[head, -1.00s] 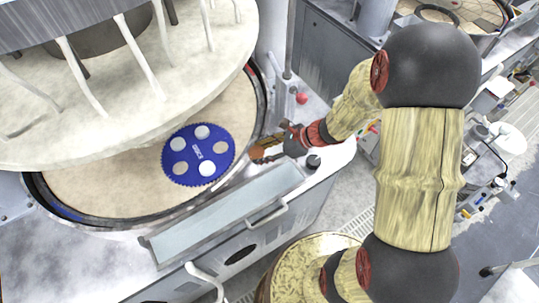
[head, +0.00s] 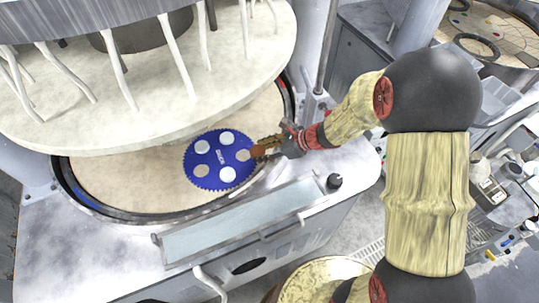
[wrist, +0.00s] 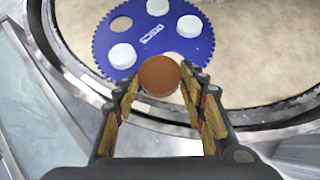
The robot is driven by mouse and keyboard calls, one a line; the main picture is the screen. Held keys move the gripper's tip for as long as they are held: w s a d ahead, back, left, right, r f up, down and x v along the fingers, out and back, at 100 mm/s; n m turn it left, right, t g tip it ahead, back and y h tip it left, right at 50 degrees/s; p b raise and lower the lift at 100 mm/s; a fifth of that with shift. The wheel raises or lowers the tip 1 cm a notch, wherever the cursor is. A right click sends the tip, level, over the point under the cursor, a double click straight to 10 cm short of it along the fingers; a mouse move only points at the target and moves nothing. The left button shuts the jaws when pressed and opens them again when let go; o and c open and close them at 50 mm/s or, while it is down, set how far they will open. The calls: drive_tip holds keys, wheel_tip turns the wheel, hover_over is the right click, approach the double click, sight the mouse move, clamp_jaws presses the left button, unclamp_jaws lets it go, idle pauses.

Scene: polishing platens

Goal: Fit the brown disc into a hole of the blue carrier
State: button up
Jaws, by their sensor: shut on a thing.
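The blue toothed carrier (head: 213,184) lies on the tan platen. It also shows in the wrist view (wrist: 150,41). White discs fill three of its holes, including one at its top (head: 227,137). Two holes show tan: one at lower left (head: 202,170) and one at right (head: 243,155), close to my fingertips. My gripper (wrist: 161,80) is shut on the brown disc (wrist: 160,74), held between the fingertips. In the wrist view the disc overlaps the carrier's near edge and covers the area of the near hole. Its height above the carrier is hard to tell.
A large pale upper plate (head: 150,90) with hanging white hoses overhangs the platen (head: 130,180) at the back left. The platen's raised dark rim runs below my gripper. A grey-blue panel (head: 240,222) and a black knob (head: 334,181) lie in front.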

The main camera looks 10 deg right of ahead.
drive_tip(key=shift+w+a+f+b, duration=0.1)
drive_tip(key=shift+w+a+b, duration=0.2)
drive_tip(key=shift+w+a, duration=1.4)
drive_tip(key=f+b, duration=0.1)
drive_tip(key=w+a+f+b, duration=0.2)
drive_tip(key=shift+f, duration=0.35)
drive_tip(key=shift+d+f+b, duration=0.1)
drive_tip(key=shift+f+b, duration=1.15)
drive_tip(key=shift+b, duration=0.05)
drive_tip(key=shift+s+f, duration=0.1)
drive_tip(key=shift+s+f, duration=0.15)
drive_tip(key=shift+f, duration=0.05)
drive_tip(key=o, duration=1.2)
drive_tip(key=shift+f, duration=0.1)
drive_tip(key=shift+o, duration=0.3)
drive_tip(key=shift+d, duration=0.1)
drive_tip(key=v, duration=1.2)
drive_tip(key=shift+r, duration=0.25)
